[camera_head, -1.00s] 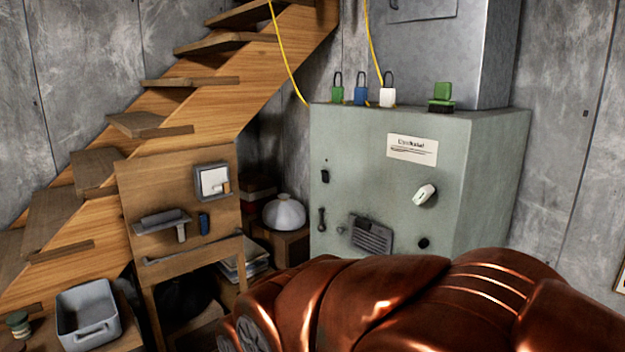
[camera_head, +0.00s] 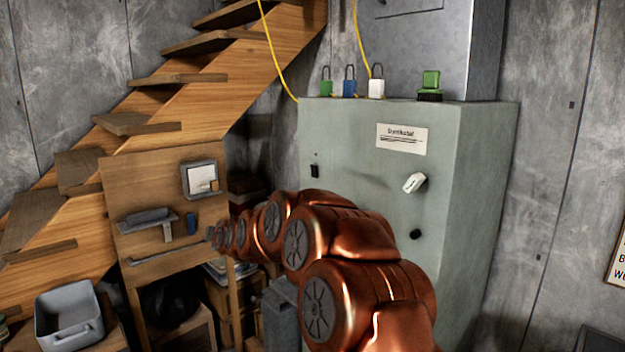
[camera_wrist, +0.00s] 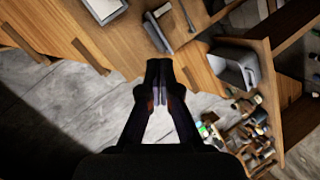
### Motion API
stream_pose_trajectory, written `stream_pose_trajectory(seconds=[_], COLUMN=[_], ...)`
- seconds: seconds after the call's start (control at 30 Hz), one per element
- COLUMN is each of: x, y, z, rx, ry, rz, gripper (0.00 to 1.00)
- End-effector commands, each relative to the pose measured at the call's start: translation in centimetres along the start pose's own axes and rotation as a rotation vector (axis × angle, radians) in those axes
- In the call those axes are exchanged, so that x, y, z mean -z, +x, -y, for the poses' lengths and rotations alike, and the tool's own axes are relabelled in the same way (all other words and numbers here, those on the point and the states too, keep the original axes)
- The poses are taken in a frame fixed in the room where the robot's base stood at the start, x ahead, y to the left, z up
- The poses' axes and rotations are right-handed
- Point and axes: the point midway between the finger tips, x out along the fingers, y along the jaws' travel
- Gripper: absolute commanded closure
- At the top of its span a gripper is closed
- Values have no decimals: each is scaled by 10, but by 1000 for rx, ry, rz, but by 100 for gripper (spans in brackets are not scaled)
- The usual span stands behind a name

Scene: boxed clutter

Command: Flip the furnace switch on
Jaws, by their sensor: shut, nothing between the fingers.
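The furnace is a pale green metal cabinet (camera_head: 350,135) right of the stairs in the head view, with a printed label on its front. A small black switch-like part (camera_head: 315,170) is at its upper left. A white tilted handle or lever (camera_head: 414,182) sits at right, with a black knob (camera_head: 416,234) below it. I cannot tell which is the furnace switch. My copper arm crosses in front and hides the lower left front. My gripper (camera_wrist: 160,82) is shut and empty in the wrist view, pointing toward the wooden bench and stairs, not at the furnace.
Wooden stairs (camera_head: 190,110) and a bench panel (camera_head: 150,185) with a white switch box (camera_head: 200,179) stand at left. A grey bin (camera_head: 68,318) is at lower left. Padlocks (camera_head: 349,86) stand on the furnace top. Its right side is clear.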

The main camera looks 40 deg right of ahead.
Motion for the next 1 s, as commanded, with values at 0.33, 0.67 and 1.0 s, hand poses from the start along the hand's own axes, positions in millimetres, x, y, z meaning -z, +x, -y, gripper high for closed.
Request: stream_pose_trajectory(seconds=[0.33,0.67,1.0], x=[-151,-236,-240], y=[54,38,35], z=[-131,-180,-184], rx=[-501,-694,-704], ry=[-404,-636,-650], rz=[262,519,535], gripper=[100,100,100])
